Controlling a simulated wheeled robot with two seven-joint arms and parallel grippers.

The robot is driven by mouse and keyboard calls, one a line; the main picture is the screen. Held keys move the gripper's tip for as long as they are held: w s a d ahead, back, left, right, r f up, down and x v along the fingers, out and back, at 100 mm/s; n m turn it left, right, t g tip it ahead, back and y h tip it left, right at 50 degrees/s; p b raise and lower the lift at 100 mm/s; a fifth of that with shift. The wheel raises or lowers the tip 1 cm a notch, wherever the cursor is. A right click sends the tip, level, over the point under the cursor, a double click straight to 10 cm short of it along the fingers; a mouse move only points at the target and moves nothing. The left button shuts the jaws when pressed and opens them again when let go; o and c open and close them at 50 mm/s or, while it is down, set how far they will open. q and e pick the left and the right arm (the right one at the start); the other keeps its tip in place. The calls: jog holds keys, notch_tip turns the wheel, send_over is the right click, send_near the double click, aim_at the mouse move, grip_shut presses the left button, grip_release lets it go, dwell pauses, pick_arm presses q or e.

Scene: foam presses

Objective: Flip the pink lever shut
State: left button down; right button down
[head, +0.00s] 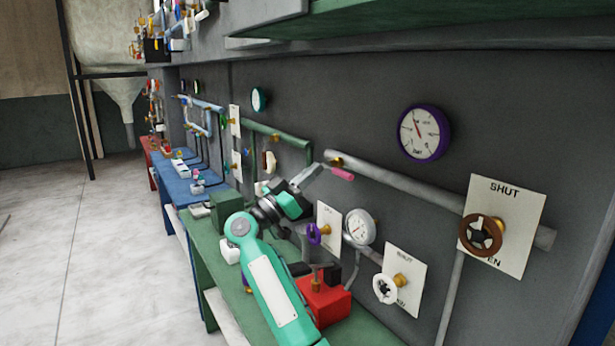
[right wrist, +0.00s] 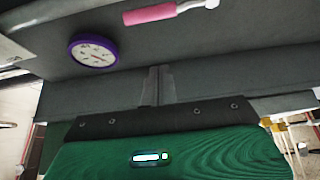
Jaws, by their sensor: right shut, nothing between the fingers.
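The pink lever (head: 342,174) is a short pink grip on a metal stem, mounted by a brass fitting on a grey pipe on the dark wall panel. In the right wrist view the pink lever (right wrist: 150,14) lies near the top edge, beyond my fingertips. My right gripper (head: 316,168) is shut and empty, just left of the lever in the head view. Its closed fingers (right wrist: 160,72) point toward the panel, and a gap shows between them and the lever in the wrist view. My left gripper is not in view.
A purple-rimmed gauge (head: 424,133) is on the panel to the right. A brown valve wheel (head: 482,236), a white valve wheel (head: 385,289) and a purple valve (head: 314,234) stick out nearby. A red box (head: 325,302) stands on the green bench. The floor at left is clear.

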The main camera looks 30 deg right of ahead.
aim_at(338, 172)
jog(key=p+x, duration=0.2)
jog(key=x, duration=0.4)
jog(key=f, duration=0.2)
jog(key=d+f+p, duration=0.1)
jog(key=shift+d+f+t, duration=0.1)
jog(key=shift+f+t, duration=0.2)
jog(key=shift+f, duration=0.1)
